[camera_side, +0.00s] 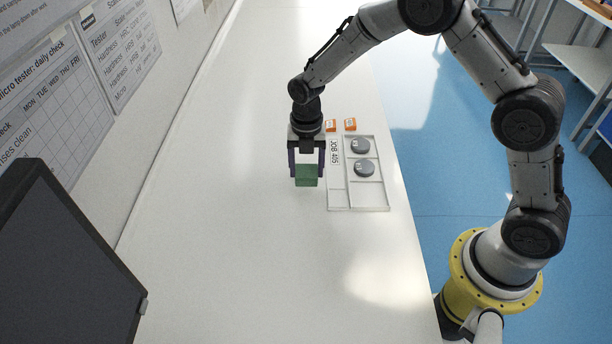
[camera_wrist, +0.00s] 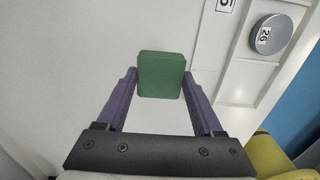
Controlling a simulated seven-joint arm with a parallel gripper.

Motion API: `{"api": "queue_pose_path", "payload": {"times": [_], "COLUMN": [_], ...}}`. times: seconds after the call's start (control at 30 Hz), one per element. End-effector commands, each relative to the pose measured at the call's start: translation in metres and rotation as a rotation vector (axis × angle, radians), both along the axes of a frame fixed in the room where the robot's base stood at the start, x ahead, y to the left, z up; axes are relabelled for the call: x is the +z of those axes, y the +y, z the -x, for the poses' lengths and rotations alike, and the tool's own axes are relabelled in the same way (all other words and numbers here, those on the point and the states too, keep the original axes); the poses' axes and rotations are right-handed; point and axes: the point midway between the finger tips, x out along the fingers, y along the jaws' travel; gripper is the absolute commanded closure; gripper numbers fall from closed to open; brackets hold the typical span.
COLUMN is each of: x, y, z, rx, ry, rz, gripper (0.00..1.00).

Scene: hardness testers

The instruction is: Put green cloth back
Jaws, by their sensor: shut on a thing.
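The green cloth (camera_side: 306,176) looks like a small folded block. My gripper (camera_side: 306,172) is shut on it, and the cloth sits between the fingertips. In the wrist view the cloth (camera_wrist: 161,75) lies between the two purple fingers of my gripper (camera_wrist: 161,88). The side view shows it left of the white tray; whether it touches the bench top cannot be told.
The white tray (camera_side: 357,207) has a "JOB 405" label and compartments, with two grey discs (camera_side: 361,145) (camera_side: 364,168) in it. Two orange items (camera_side: 331,126) (camera_side: 350,124) lie behind it. A dark screen (camera_side: 65,265) stands at the front left. The bench top (camera_side: 230,240) around is clear.

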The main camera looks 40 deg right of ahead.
Motion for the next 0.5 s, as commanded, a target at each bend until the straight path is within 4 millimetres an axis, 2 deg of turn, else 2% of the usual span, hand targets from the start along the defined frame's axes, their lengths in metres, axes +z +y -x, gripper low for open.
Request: {"api": "queue_pose_path", "payload": {"times": [0.23, 0.5], "x": [-0.031, -0.033], "y": [0.0, 0.0], "z": [-0.001, -0.002], "rx": [0.0, 0.0], "ry": [0.002, 0.0], "rz": [0.001, 0.0], "gripper": [0.92, 0.92]}}
